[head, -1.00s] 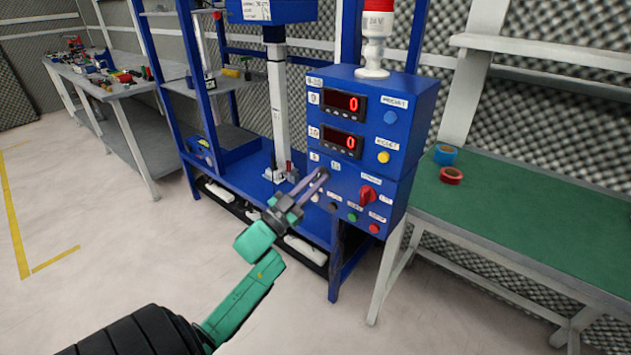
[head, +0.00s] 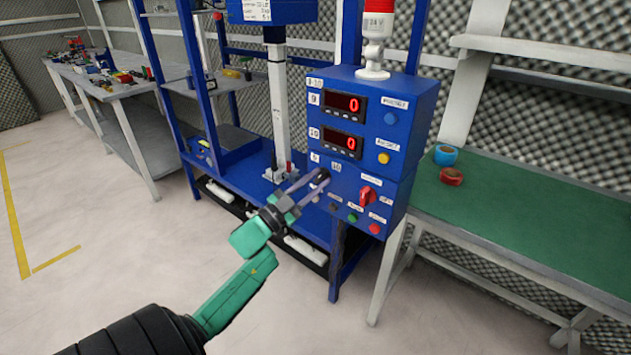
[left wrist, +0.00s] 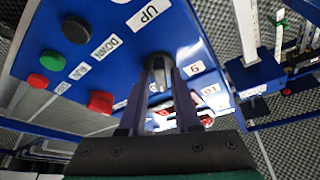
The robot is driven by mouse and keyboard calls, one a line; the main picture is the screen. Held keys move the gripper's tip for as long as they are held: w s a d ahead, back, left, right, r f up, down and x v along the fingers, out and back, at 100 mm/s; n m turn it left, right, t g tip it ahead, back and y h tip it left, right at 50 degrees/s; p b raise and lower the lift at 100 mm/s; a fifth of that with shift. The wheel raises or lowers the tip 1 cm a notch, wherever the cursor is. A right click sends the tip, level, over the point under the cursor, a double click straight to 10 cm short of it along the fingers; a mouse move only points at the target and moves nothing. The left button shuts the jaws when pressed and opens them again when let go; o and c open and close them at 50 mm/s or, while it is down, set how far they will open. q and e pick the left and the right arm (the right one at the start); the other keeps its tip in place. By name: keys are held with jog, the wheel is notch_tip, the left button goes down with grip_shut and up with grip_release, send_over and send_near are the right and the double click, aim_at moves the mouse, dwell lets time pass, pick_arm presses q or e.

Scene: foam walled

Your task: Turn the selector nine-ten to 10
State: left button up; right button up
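The selector nine-ten (head: 324,173) is a small dark knob on the lower front of the blue control box (head: 385,160), below the white labels 9 and 10. My left gripper (head: 321,178) reaches it from the lower left. In the left wrist view, the two dark fingers (left wrist: 161,72) stand one on each side of the grey selector, with a gap between them. The fingertips hide most of the knob, so its pointing direction is unclear. I cannot tell whether they press on it. My right gripper is not in view.
A red rotary switch (head: 367,194) sits right of the selector. Green (head: 352,218) and red (head: 374,228) buttons are below. Two displays (head: 345,106) read 0. A green-topped table (head: 520,215) with tape rolls (head: 451,176) stands right. The floor at left is clear.

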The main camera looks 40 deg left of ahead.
pick_arm(q)
jog(key=shift+o, duration=0.3)
jog(key=v, duration=1.4)
jog(key=shift+s+b, duration=0.25)
jog(key=shift+b, duration=0.2)
jog(key=shift+f, duration=0.1)
